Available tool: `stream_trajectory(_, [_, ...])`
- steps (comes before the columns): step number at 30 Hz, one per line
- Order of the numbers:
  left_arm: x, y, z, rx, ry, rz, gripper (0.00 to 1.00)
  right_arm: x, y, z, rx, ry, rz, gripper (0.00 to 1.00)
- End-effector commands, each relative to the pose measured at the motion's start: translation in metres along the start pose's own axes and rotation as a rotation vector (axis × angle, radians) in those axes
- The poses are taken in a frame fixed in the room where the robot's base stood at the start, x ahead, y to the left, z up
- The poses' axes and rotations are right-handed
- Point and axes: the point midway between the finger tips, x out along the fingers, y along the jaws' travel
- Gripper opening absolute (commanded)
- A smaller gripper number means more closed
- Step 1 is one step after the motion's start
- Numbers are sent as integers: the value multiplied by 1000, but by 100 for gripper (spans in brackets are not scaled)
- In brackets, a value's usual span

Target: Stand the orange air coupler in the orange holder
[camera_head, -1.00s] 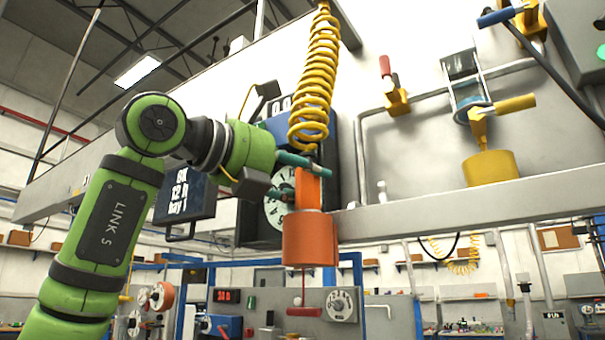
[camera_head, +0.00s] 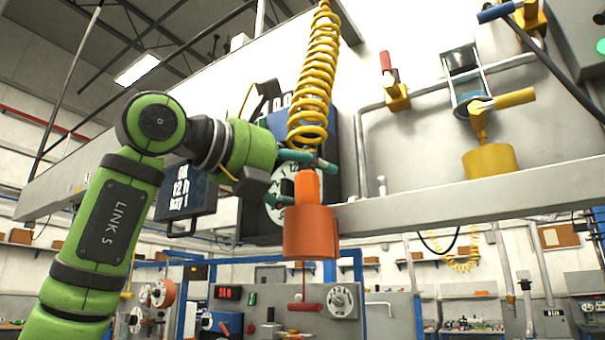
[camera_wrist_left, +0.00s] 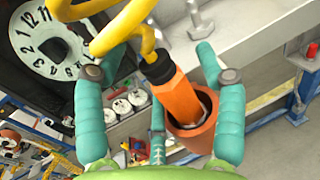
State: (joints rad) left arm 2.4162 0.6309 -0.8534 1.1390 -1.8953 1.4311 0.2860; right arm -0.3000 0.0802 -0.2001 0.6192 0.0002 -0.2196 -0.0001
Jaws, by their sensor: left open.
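The orange air coupler (camera_head: 308,187) stands nearly upright in the head view, its lower end inside the cup-shaped orange holder (camera_head: 310,234). Its dark top joins the yellow coiled hose (camera_head: 315,85). In the left wrist view the coupler (camera_wrist_left: 176,101) leans slightly within the mouth of the holder (camera_wrist_left: 202,138); its bottom end is hidden. My left gripper (camera_head: 304,180) is open around the upper coupler. In the wrist view its teal fingers (camera_wrist_left: 160,78) are spread, with gaps to the coupler on both sides. My right gripper is not in view.
A grey rail (camera_head: 470,192) runs right from behind the holder. A clock dial (camera_wrist_left: 48,46) is close behind my left fingers. A yellow valve (camera_head: 490,165) and a red-handled fitting (camera_head: 396,92) are on the panel at right.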

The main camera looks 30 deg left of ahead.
Motion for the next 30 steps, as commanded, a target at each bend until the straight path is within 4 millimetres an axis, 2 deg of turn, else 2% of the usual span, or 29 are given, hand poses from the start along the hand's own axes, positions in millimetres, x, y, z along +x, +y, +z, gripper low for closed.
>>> stream_trajectory(5, [-17,0,1,1,-4,0,70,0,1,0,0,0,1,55])
stream_trajectory(12, [-68,0,1,1,-6,1,70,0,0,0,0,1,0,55])
stream_trajectory(18, [-104,0,1,1,-5,0,70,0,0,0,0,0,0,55])
stream_trajectory(24, [-119,0,0,-1,-3,0,70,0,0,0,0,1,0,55])
stream_trajectory(30, [-121,0,0,-1,-2,0,70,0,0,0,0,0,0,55])
